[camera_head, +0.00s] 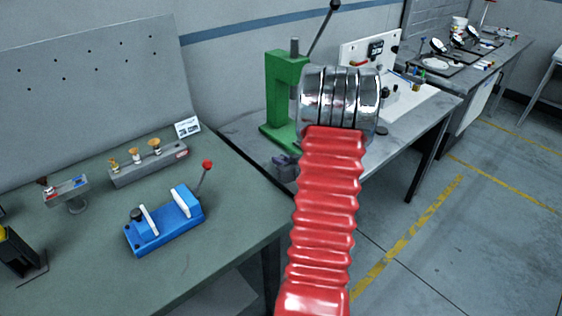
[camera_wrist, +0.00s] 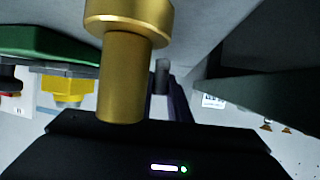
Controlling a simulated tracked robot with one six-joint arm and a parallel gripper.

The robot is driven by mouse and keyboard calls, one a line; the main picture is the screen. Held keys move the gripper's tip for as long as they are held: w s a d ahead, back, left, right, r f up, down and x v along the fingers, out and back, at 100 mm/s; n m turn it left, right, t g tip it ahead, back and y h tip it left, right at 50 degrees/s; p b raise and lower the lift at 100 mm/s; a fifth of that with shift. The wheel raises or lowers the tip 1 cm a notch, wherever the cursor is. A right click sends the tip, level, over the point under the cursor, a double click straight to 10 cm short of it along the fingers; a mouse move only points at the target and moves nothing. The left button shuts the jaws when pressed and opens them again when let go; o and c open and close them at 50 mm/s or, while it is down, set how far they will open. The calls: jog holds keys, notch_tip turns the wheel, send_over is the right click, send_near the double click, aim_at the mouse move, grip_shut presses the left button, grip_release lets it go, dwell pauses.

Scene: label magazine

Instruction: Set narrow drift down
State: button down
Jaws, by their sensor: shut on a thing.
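My gripper (camera_wrist: 130,134) shows in the wrist view as a dark body with a small lit indicator. It is shut on a brass drift (camera_wrist: 124,78), a stepped cylinder with a wider collar at the top of the picture. The drift's lower end is hidden behind the dark gripper body. The drift is in the air, with no surface seen touching it. I cannot tell from its width alone whether it is the narrow one. In the head view my own red arm and shiny wrist hide the gripper and the drift.
A grey rack (camera_head: 148,173) with three brass-topped pieces stands on the green-topped bench (camera_head: 225,235). A blue fixture (camera_head: 165,225) with a red-knobbed lever is in front of it. A green press (camera_head: 285,85) stands on the grey bench behind my arm. Floor shows between benches.

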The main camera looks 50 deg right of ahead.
jog(key=shift+f, duration=0.15)
jog(key=c, duration=1.7)
grip_release()
jog(key=shift+o, duration=0.2)
jog(key=shift+s+a+r, duration=0.15)
jog(key=shift+s+r, duration=0.2)
jog(key=shift+s, duration=0.05)
jog(key=v, duration=1.1)
